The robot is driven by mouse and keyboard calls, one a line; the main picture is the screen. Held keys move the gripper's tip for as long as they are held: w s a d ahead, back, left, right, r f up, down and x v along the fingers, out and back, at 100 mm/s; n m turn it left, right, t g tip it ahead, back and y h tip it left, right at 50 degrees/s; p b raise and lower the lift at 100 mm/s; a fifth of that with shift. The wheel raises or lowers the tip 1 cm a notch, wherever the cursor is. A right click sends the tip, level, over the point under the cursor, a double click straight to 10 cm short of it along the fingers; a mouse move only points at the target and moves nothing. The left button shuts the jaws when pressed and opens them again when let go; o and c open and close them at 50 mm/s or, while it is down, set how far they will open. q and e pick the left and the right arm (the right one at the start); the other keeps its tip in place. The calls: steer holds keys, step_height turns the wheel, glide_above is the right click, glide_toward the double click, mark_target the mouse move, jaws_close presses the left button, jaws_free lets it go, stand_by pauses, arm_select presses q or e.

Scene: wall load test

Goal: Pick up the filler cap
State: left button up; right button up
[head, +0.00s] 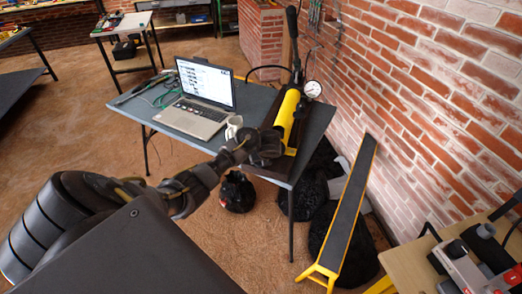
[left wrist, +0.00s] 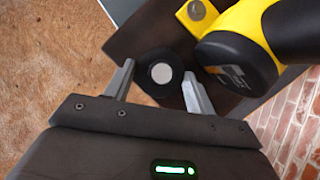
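The filler cap appears to be the short black round piece with a pale silver disc in its middle (left wrist: 160,72) in the left wrist view. It is by a dark plate, beside the yellow pump's black end (left wrist: 236,62). My left gripper (left wrist: 158,82) is open, one pale finger on each side of the cap; I cannot tell if either touches it. In the head view my left gripper (head: 266,148) is at the near end of the yellow pump (head: 287,116) on the grey table (head: 318,122), hiding the cap. My right gripper is not in view.
An open laptop (head: 205,98) and green cable lie left of the pump. A gauge (head: 312,89) and black lever stand at its far end. The brick wall (head: 420,90) rises close on the right. Black bags and a yellow-edged ramp (head: 345,215) are below.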

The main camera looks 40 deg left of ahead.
arm_select(q)
steer(key=c, duration=0.3)
steer(key=shift+r, duration=0.15)
steer(key=shift+c, duration=0.2)
